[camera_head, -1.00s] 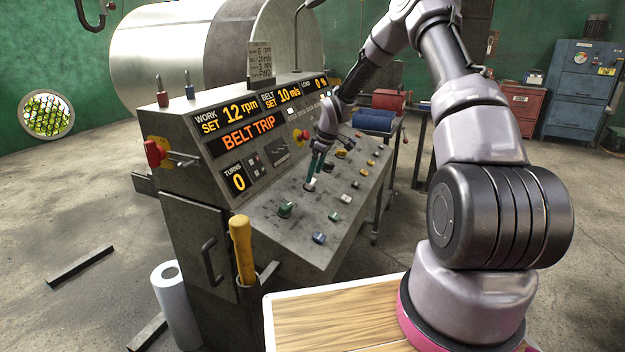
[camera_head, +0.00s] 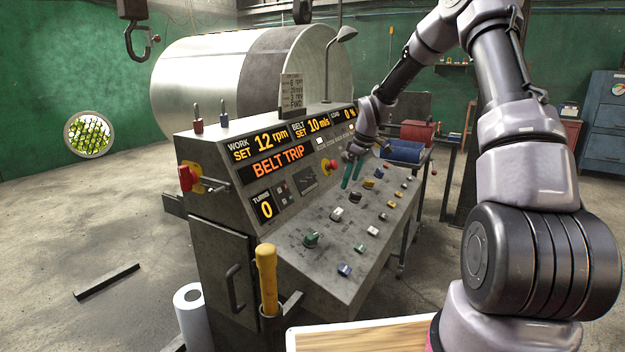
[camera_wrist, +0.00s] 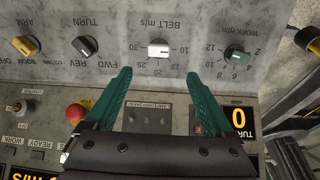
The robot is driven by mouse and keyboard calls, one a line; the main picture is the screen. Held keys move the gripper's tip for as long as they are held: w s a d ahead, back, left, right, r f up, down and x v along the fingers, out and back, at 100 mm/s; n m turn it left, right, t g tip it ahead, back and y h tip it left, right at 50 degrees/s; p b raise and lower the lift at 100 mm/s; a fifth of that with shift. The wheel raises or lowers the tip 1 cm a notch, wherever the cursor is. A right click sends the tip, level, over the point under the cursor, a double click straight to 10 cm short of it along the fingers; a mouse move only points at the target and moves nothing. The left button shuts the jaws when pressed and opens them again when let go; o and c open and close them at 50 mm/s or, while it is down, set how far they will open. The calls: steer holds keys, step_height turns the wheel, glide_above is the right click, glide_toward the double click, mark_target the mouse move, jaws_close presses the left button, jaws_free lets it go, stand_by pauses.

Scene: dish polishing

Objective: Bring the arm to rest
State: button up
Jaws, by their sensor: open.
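My gripper (camera_head: 351,173) is open and empty above the sloped control panel (camera_head: 313,261) of the grey console. In the wrist view my gripper (camera_wrist: 160,90) shows two teal fingers spread apart. The white belt-speed knob (camera_wrist: 158,49) stands beyond and between the fingertips, apart from them. It also shows in the head view (camera_head: 337,214). The green work-speed knob (camera_wrist: 237,57) is to its right, the black turn knob (camera_wrist: 85,46) and yellow knob (camera_wrist: 26,46) to its left. The display (camera_head: 278,164) reads BELT TRIP, and the turns display (camera_head: 265,210) reads 0.
A red emergency button (camera_wrist: 75,112) sits near the left finger in the wrist view. A red switch (camera_head: 187,178) and yellow handle (camera_head: 267,278) stick out of the console. A large metal drum (camera_head: 215,88) stands behind. Open air lies above the panel.

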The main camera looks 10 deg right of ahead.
steer(key=s+d+r+m+t+h, duration=0.2)
steer(key=s+r+m, duration=0.5)
steer(key=s+r, duration=1.3)
steer(key=s+r+m+t, duration=0.1)
steer(key=s+r+m, duration=0.2)
steer(key=s, duration=0.5)
steer(key=s+r+m+t+y, duration=0.1)
steer(key=s+r+m, duration=0.3)
steer(key=s, duration=0.5)
steer(key=shift+d+t+y, duration=0.3)
steer(key=shift+d+t, duration=0.05)
steer(key=shift+t, duration=0.15)
